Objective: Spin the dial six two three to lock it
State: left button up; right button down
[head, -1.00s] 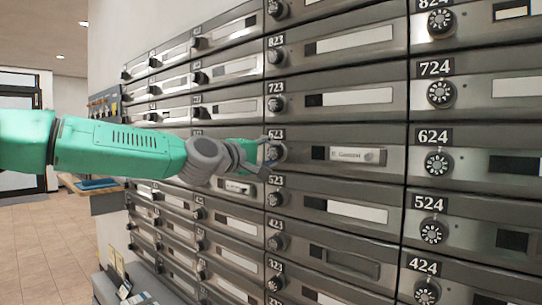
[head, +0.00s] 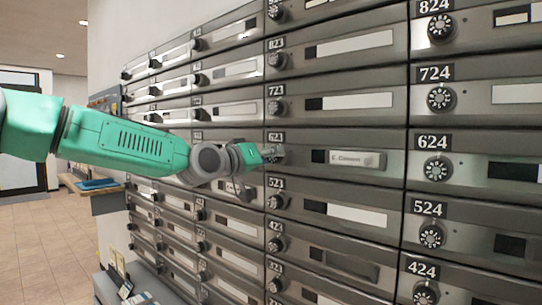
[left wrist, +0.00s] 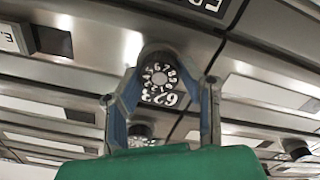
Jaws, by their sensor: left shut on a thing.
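The mailbox labelled 623 (head: 398,150) is in the middle of the head view, with a name tag on its door. My left gripper (head: 272,153) comes in from the left at the dial and also shows in the left wrist view (left wrist: 170,85). Its two fingers are on either side of the dial, shut on it. My right gripper is not in view.
Similar mailboxes with dials surround it: 723 (head: 277,107) above, 523 (head: 276,202) below and 624 (head: 437,168) to the right. A shelf (head: 92,190) stands out at the left. The tiled floor (head: 45,245) there is clear.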

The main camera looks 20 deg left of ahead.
pick_arm(q)
jog(key=shift+f+m+p, duration=0.25)
jog(key=shift+f+m, duration=0.05)
jog(key=shift+m, duration=0.7)
jog(key=shift+f+m+p, duration=0.2)
jog(key=shift+f+m, duration=0.1)
jog(key=shift+m, duration=0.7)
jog(key=o, duration=1.1)
jog(key=shift+w+r, duration=0.1)
jog(key=shift+w, duration=0.1)
jog(key=shift+s+a+r, duration=0.1)
jog(key=shift+s+r, duration=0.15)
jog(key=v, duration=1.1)
jog(key=shift+s+a+f, duration=0.2)
jog(key=shift+s+a, duration=0.05)
